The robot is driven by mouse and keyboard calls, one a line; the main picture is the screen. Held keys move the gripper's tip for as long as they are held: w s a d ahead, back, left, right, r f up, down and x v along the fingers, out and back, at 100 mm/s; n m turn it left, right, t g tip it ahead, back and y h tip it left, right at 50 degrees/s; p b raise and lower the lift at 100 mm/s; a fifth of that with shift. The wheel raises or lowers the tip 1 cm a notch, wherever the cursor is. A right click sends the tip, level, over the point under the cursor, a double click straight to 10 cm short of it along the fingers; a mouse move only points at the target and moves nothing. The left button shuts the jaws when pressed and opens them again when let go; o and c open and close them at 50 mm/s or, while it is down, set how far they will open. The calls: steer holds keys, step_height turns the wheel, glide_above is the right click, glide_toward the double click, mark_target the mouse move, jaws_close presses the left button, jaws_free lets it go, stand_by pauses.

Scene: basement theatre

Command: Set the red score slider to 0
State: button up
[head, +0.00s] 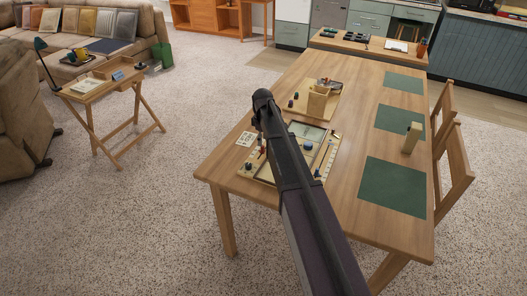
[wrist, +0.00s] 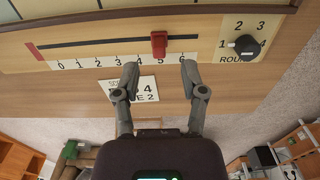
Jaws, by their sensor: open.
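The red score slider (wrist: 159,44) sits on a dark straight track (wrist: 110,42) in the wrist view, at the 5 on a printed scale from 0 to 6. The 0 (wrist: 61,65) is at the left end, near a red end mark (wrist: 35,50). My gripper (wrist: 159,67) is open and empty. Its fingertips are spread to the left and right, just short of the slider, with a gap between them in line with it. In the head view the game board (head: 327,160) lies on the table, partly behind my arm, which hides my gripper.
A black round knob (wrist: 246,45) stands right of the slider, with numbers around it. A white printed card (wrist: 145,88) shows partly behind my gripper. On the wooden table (head: 335,85) are another board (head: 325,107), green mats (head: 390,186) and a wooden block (head: 412,138).

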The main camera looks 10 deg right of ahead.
mark_target(263, 147)
steer(key=shift+f+b, duration=1.9)
steer(key=shift+f, duration=0.35)
jaws_close()
